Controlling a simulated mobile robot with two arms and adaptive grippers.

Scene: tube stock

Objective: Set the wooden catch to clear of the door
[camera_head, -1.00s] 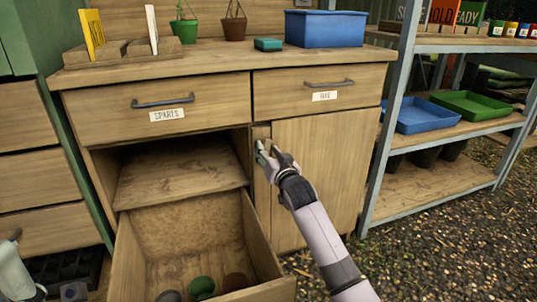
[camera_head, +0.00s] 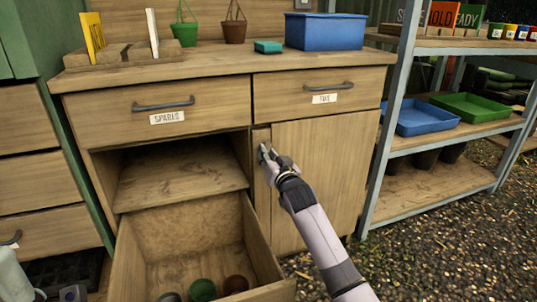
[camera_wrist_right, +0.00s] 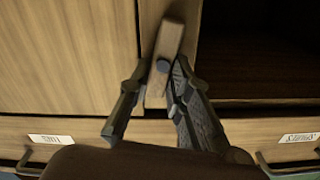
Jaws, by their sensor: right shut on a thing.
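The wooden catch (camera_wrist_right: 170,37) is a small bar with a dark round pivot, on the narrow upright beside the cabinet door (camera_head: 320,185). In the right wrist view it stands lengthwise, slightly tilted, along the edge of the door (camera_wrist_right: 65,60). My right gripper (camera_head: 264,152) is at the catch in the head view, and hides most of it there. In the wrist view the fingers of my right gripper (camera_wrist_right: 161,72) are on both sides of the catch and closed on it. The door looks shut. My left gripper's fingers do not show.
Below the open shelf bay (camera_head: 180,170), a pulled-out drawer (camera_head: 190,235) holds several small pots. The spares drawer (camera_head: 200,120) and another drawer (camera_head: 290,100) above are shut. A metal rack (camera_head: 385,150) stands at the right.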

